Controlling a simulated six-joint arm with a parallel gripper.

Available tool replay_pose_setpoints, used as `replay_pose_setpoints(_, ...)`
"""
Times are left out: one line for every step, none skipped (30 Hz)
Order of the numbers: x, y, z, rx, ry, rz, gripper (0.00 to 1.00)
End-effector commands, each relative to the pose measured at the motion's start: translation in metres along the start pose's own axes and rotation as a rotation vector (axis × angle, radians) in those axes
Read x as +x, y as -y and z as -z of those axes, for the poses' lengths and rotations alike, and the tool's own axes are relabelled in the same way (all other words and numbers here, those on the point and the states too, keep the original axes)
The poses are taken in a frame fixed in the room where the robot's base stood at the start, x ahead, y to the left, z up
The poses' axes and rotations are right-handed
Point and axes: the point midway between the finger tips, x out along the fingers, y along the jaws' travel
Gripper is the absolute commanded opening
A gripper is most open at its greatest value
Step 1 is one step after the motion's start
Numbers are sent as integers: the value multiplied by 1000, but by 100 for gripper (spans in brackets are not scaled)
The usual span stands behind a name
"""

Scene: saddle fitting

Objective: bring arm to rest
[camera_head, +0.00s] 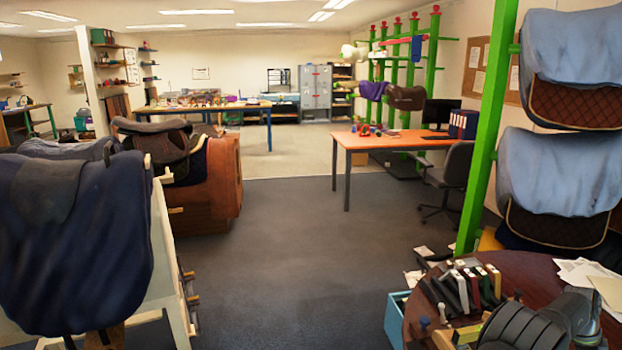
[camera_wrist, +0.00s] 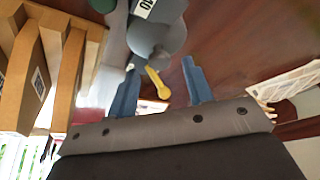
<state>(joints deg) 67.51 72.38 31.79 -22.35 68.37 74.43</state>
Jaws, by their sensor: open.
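My gripper (camera_wrist: 160,67) shows in the wrist view with its two blue fingers apart. No object is visibly clamped between them. A small yellow piece (camera_wrist: 157,82) shows in the gap between the fingers, next to a grey part with a white label (camera_wrist: 145,25). Whether the fingers touch either one I cannot tell. Behind them is the dark reddish-brown tabletop (camera_wrist: 225,30). In the head view the round table (camera_head: 535,278) stands at the lower right. Grey and black parts cover its front, and my gripper's fingers cannot be made out there.
A wooden rack (camera_wrist: 62,70) stands at the left of the wrist view. Papers (camera_head: 590,272) and a row of upright dark blocks (camera_head: 462,285) lie on the round table. A green post (camera_head: 487,130) rises behind it. Saddle stands are at the left; the carpet (camera_head: 300,260) between is clear.

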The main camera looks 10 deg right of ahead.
Motion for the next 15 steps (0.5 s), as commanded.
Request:
replay_pose_setpoints(-10, 0, 0, 0, -1, 2, 47)
replay_pose_setpoints(-16, 0, 0, 0, -1, 2, 47)
replay_pose_setpoints(-24, 1, 1, 0, -1, 3, 47)
replay_pose_setpoints(-30, 1, 0, 0, -1, 3, 47)
replay_pose_setpoints(-36, 1, 0, 0, -1, 3, 47)
replay_pose_setpoints(-44, 0, 0, 0, -1, 2, 47)
replay_pose_setpoints(-50, 0, 0, 0, 0, 2, 47)
replay_pose_setpoints(-56, 0, 0, -1, -1, 2, 47)
replay_pose_setpoints(-64, 1, 0, 0, -1, 2, 47)
replay_pose_setpoints(-70, 0, 0, 0, 0, 2, 47)
replay_pose_setpoints(-76, 0, 0, 0, 0, 1, 47)
replay_pose_setpoints(-84, 0, 0, 0, -1, 2, 47)
replay_pose_setpoints(-90, 0, 0, 0, -1, 2, 47)
replay_pose_setpoints(-96, 0, 0, 0, 0, 1, 47)
replay_pose_setpoints(-104, 0, 0, 0, 0, 1, 47)
